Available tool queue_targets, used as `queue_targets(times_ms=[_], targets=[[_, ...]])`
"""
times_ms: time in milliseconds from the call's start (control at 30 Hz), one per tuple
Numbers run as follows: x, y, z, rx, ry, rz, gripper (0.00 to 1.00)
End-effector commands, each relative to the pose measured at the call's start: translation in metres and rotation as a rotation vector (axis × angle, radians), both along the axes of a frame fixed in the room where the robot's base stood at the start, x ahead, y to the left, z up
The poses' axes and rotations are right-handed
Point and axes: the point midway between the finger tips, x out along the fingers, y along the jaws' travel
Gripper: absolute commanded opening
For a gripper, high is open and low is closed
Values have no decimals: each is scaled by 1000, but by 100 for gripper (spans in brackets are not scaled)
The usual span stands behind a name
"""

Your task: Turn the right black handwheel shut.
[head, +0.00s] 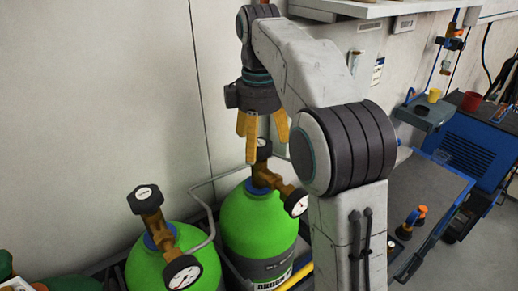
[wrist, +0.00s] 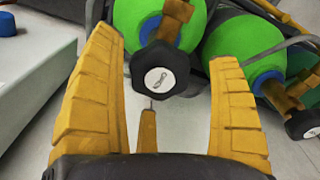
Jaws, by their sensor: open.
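The right black handwheel (head: 263,149) tops the brass valve of the right green cylinder (head: 258,222). My gripper (head: 261,135) points down just above this handwheel, with its yellow fingers spread and nothing held. The fingers partly overlap the handwheel in the head view, so contact cannot be told there. In the wrist view, a black handwheel (wrist: 159,71) with a pale centre label lies between the spread fingers of my gripper (wrist: 164,52), with gaps on both sides. The left black handwheel (head: 146,198) stands on the left green cylinder (head: 170,255).
Pressure gauges (head: 297,203) stick out from the valves. A grey rail (head: 203,180) bends around the cylinders near the pale wall (head: 100,100). A second handwheel (wrist: 303,124) shows at the wrist view's right edge. A blue machine (head: 470,145) stands at the right.

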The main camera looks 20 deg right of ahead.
Motion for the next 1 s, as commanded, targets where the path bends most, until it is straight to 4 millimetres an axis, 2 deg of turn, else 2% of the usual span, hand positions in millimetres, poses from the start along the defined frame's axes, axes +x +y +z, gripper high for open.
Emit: queue_targets(times_ms=[200, 567, 1000], targets=[[0, 0, -12, -1, -1, 0, 83], [0, 0, -13, -1, -1, 0, 84], [0, 0, -13, 0, 0, 0, 44]])
